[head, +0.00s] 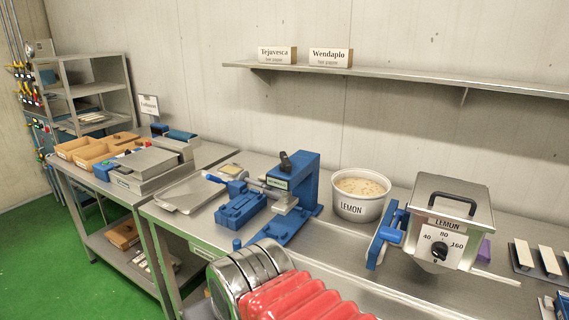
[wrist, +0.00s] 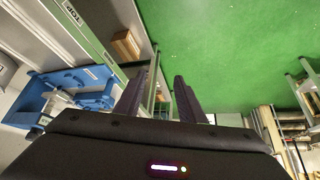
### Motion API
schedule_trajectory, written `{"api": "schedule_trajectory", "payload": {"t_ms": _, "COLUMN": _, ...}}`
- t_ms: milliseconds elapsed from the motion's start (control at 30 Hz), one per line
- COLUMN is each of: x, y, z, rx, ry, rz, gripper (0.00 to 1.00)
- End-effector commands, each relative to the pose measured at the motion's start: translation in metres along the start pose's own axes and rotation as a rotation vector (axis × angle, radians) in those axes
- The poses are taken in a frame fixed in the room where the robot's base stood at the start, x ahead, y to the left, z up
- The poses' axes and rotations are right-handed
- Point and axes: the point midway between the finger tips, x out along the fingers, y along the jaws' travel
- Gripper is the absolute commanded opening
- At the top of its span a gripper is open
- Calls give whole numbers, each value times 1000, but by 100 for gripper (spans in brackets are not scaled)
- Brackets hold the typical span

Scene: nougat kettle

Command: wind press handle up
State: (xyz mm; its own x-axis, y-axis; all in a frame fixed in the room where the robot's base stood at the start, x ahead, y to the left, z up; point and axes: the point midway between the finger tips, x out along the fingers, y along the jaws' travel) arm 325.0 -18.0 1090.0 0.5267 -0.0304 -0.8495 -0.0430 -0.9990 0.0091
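The blue press (head: 304,185) stands upright on the steel bench in the head view, with a grey block under its head. Its handle is a thin rod reaching left from the head, with a blue grip (head: 213,178) at its far end. A black knob (head: 285,162) sits on top. In the wrist view, blue parts that look like the press (wrist: 75,80) show at the left, apart from the fingers. My gripper (wrist: 160,78) has its two dark fingers spread with nothing visible between them. The fingers are not clearly visible in the head view.
A white LEMON tub (head: 360,207) stands right of the press, then a steel box with a dial (head: 440,248). A metal tray (head: 190,194) lies left. A wall shelf (head: 400,79) runs behind. Green floor (wrist: 220,45) fills much of the wrist view.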

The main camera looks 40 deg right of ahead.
Motion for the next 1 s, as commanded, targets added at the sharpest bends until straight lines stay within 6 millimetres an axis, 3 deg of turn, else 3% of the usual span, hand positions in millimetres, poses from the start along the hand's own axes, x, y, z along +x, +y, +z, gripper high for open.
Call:
{"api": "schedule_trajectory", "payload": {"t_ms": 267, "x": 34, "y": 64, "z": -82, "rx": 110, "ry": 210, "rz": 111, "gripper": 36}}
{"api": "schedule_trajectory", "payload": {"t_ms": 500, "x": 55, "y": 135, "z": -146, "rx": 182, "ry": 418, "rz": 212, "gripper": 36}}
{"api": "schedule_trajectory", "payload": {"t_ms": 700, "x": 65, "y": 198, "z": -185, "rx": 217, "ry": 589, "rz": 281, "gripper": 36}}
{"api": "schedule_trajectory", "payload": {"t_ms": 1000, "x": 67, "y": 296, "z": -214, "rx": 251, "ry": 842, "rz": 389, "gripper": 36}}
